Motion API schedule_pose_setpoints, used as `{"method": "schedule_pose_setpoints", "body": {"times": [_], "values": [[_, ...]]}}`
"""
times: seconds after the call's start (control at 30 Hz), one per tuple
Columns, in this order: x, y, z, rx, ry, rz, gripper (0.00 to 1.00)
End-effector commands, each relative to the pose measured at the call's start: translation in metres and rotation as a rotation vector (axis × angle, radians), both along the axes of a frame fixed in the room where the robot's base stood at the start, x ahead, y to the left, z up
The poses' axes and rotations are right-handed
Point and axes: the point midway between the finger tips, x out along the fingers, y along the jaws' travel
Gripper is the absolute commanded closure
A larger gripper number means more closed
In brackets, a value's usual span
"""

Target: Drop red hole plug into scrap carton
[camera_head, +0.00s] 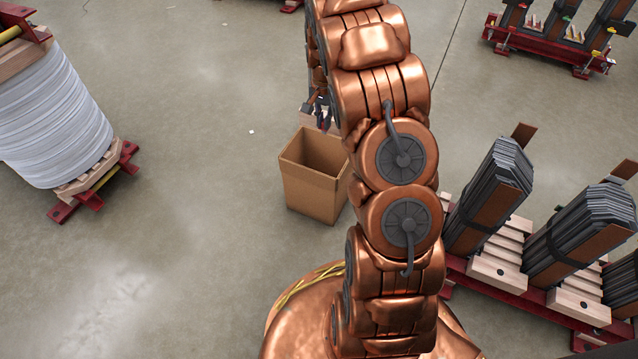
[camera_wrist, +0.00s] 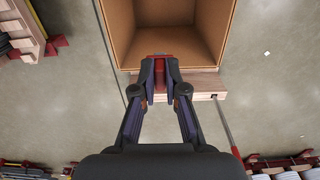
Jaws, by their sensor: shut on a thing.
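My gripper (camera_wrist: 159,75) is shut on the red hole plug (camera_wrist: 160,57), whose red shows at and between the fingertips in the wrist view. The scrap carton (camera_wrist: 222,35) is an open brown box at the top of that view. The fingertips overlap its near rim in the picture; their height above it is unclear. In the head view the carton (camera_head: 309,190) stands upright on the floor, left of my copper-coloured arm. My arm partly covers its right side. The plug cannot be made out there.
A pale wooden block (camera_wrist: 205,84) is beside the carton's near side in the wrist view. Stacked dark cores on red frames (camera_head: 490,205) stand at right. A large white coil (camera_head: 50,120) is at left. The floor between coil and carton is mostly free.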

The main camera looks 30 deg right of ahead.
Motion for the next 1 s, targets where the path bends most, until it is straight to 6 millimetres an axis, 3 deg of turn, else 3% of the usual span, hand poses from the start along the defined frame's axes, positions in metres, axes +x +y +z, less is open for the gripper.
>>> {"method": "schedule_pose_setpoints", "body": {"times": [0.3,0.67,0.7,1.0], "values": [[0.0,0.001,-0.035,0.0,0.002,0.002,1.0],[0.0,0.0,-0.038,0.0,0.001,0.002,1.0],[0.0,0.0,-0.038,0.001,0.001,0.002,0.86],[0.0,0.0,-0.039,0.001,0.001,0.002,0.59]]}}
